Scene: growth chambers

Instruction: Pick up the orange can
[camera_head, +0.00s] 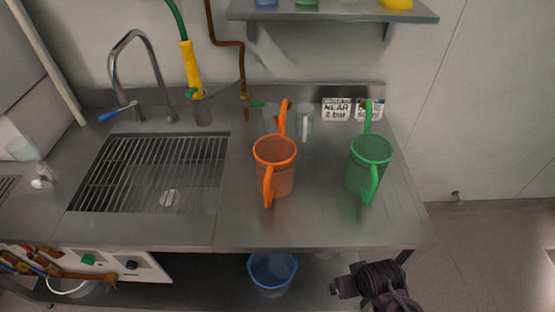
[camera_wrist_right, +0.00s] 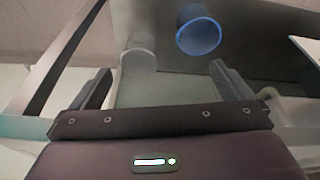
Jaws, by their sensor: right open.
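The orange can (camera_head: 275,168) stands upright on the steel counter in the middle of the head view, a watering can with its handle toward me and its spout toward the wall. My right gripper (camera_head: 347,287) is at the lower right of the head view, below and in front of the counter edge, well apart from the can. In the right wrist view my right gripper (camera_wrist_right: 160,85) is open, with nothing between its fingers. The orange can does not show in that view. My left gripper is not in view.
A green can (camera_head: 369,165) stands right of the orange one. A sink (camera_head: 150,172) with a tap is at left. A blue bucket (camera_head: 272,273) sits under the counter; it also shows in the wrist view (camera_wrist_right: 199,35). The counter (camera_head: 310,225) front is clear.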

